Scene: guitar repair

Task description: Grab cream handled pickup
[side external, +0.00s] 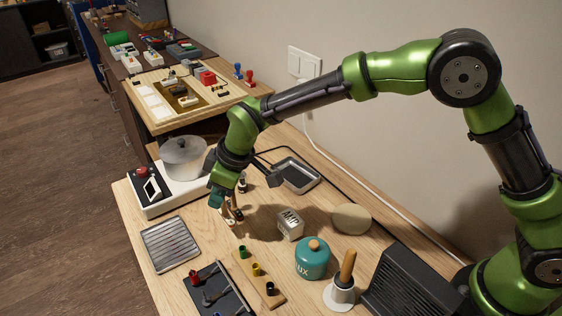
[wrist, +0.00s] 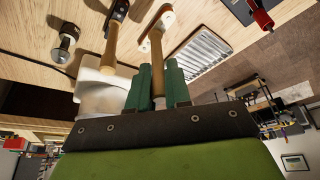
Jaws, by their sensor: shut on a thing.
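In the wrist view the cream handled pickup (wrist: 157,58) has a wooden handle and a cream-white end piece. Its handle stands between the two green fingers of my gripper (wrist: 158,76), which is shut on it. In the side view my gripper (side external: 217,200) is low over the wooden table, with the cream end (side external: 227,218) small just below it. Whether that end touches the table I cannot tell. A similar wooden-handled piece with a black end (wrist: 112,45) stands close beside it, apart from the fingers.
A pot (side external: 183,158) on a white cooker stands behind. A ridged metal tray (side external: 170,245) lies front left; a rack with coloured pegs (side external: 257,270) is in front. A white block (side external: 290,224), a teal jar (side external: 312,260) and a brush in a holder (side external: 343,290) stand to the right.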

